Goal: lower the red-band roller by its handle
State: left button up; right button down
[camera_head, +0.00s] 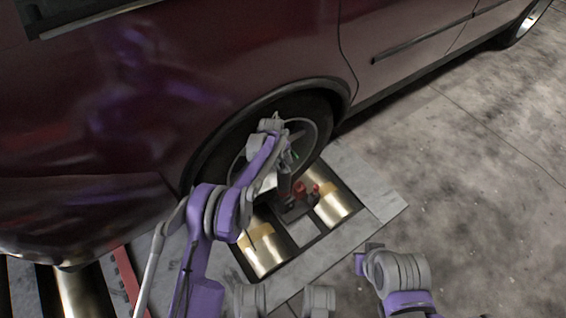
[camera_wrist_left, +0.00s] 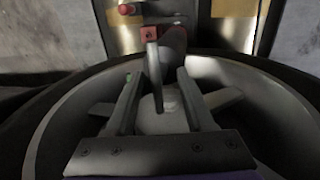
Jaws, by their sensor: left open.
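A grey lever-like handle (camera_wrist_left: 155,75) rises from a red bracket (camera_wrist_left: 149,34) in the left wrist view. My left gripper (camera_wrist_left: 159,75) is open, with one finger on each side of the handle. I cannot tell whether either finger touches it. In the head view my left gripper (camera_head: 284,182) is in front of the car wheel, above the roller bed. Two brassy rollers, a near one (camera_head: 264,252) and a far one (camera_head: 334,207), lie in the bed. Red parts (camera_head: 300,188) show between them. I cannot tell which roller has the red band.
The dark red car (camera_head: 120,110) fills the upper left, its wheel (camera_head: 318,125) close behind my left gripper. A grey metal frame (camera_head: 375,202) surrounds the rollers. Open concrete floor (camera_head: 480,170) lies to the right. My right arm shows at the bottom.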

pick_arm(q)
jog(key=shift+f, duration=0.2)
grip_shut()
dwell(1.4)
